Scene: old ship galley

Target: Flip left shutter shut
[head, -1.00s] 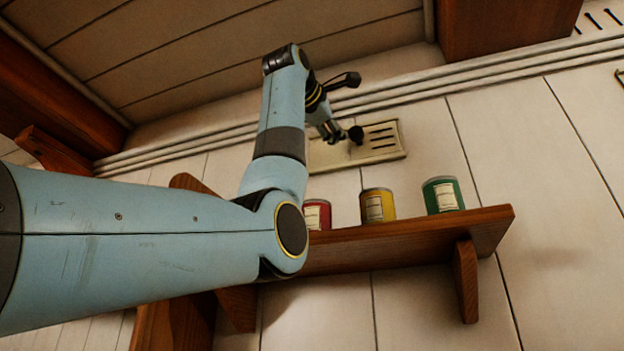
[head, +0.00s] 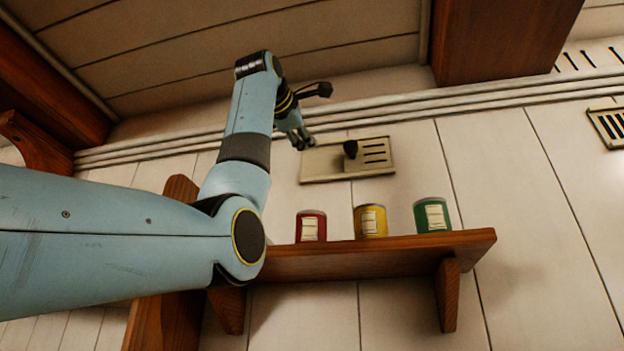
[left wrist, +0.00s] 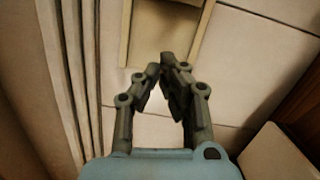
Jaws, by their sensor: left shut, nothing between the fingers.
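The left shutter is a cream vent plate (head: 327,169) high on the wall in the head view. A dark round knob (head: 350,149) stands near its middle. A few dark slots show to the right of the knob, and the part left of it looks plain. My left gripper (head: 303,142) is shut and empty at the plate's left upper edge, apart from the knob. I cannot tell whether the fingers touch the plate. My right gripper is out of view.
A wooden shelf (head: 380,257) below the plate holds a red can (head: 311,226), a yellow can (head: 371,221) and a green can (head: 432,215). Pipes (head: 420,105) run above the plate. Another slotted vent (head: 610,124) is at the far right. The wall between is clear.

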